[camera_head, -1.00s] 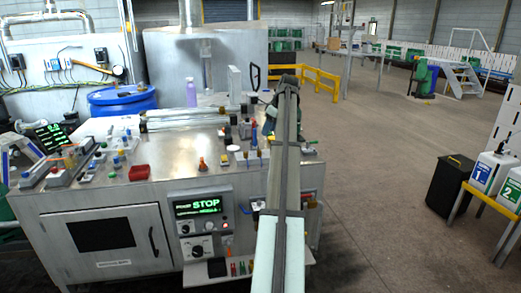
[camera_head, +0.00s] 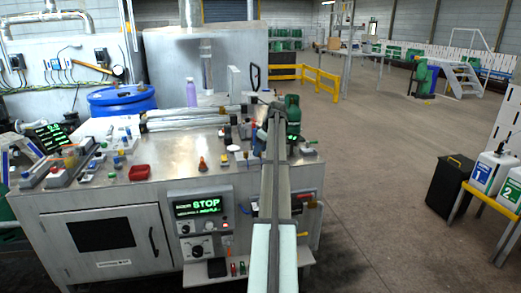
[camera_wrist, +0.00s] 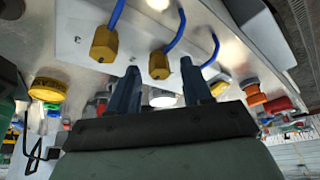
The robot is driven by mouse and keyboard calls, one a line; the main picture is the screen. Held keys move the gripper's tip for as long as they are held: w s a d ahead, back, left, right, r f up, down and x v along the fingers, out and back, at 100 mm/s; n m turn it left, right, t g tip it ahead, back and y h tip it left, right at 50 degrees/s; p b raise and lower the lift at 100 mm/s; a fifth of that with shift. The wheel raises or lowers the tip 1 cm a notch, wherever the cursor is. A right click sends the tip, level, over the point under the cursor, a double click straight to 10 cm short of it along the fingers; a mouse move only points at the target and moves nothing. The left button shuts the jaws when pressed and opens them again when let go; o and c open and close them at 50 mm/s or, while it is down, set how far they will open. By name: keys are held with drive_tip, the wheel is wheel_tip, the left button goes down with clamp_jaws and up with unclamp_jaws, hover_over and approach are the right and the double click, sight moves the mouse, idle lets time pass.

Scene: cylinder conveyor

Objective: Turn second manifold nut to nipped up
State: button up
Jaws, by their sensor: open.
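In the wrist view, three yellow hex nuts with blue tubes sit in a row on a pale manifold plate (camera_wrist: 75,25): a left nut (camera_wrist: 105,42), the middle, second nut (camera_wrist: 158,64) and a right nut (camera_wrist: 218,84). My gripper (camera_wrist: 160,66) is open, its two dark blue fingers apart. In the picture the middle nut appears between the fingertips; I cannot tell whether they touch it. In the head view my arm crosses the right end of the bench, and my fingers and the nuts cannot be made out.
The steel bench (camera_head: 175,160) carries several small coloured parts and a red tray (camera_head: 139,172).

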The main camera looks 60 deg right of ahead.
clamp_jaws()
idle(0.4)
drive_tip(key=shift+a+m, duration=0.1)
drive_tip(key=shift+m, duration=0.2)
drive_tip(key=m+h, duration=0.1)
drive_tip(key=m, duration=0.1)
drive_tip(key=shift+a+m, duration=0.1)
drive_tip(key=shift+m, duration=0.3)
drive_tip(key=m+h, duration=0.1)
drive_tip(key=m, duration=0.1)
drive_tip(key=m+h, duration=0.1)
drive_tip(key=m, duration=0.1)
drive_tip(key=shift+w+a+g, duration=0.1)
drive_tip(key=shift+g, duration=0.3)
drive_tip(key=m+g+h, duration=0.1)
drive_tip(key=m, duration=0.4)
drive_tip(key=shift+w, duration=0.1)
drive_tip(key=shift+w+m+g, duration=0.1)
drive_tip(key=shift+m+g, duration=0.9)
drive_tip(key=shift+m, duration=1)
drive_tip(key=shift+h, duration=0.3)
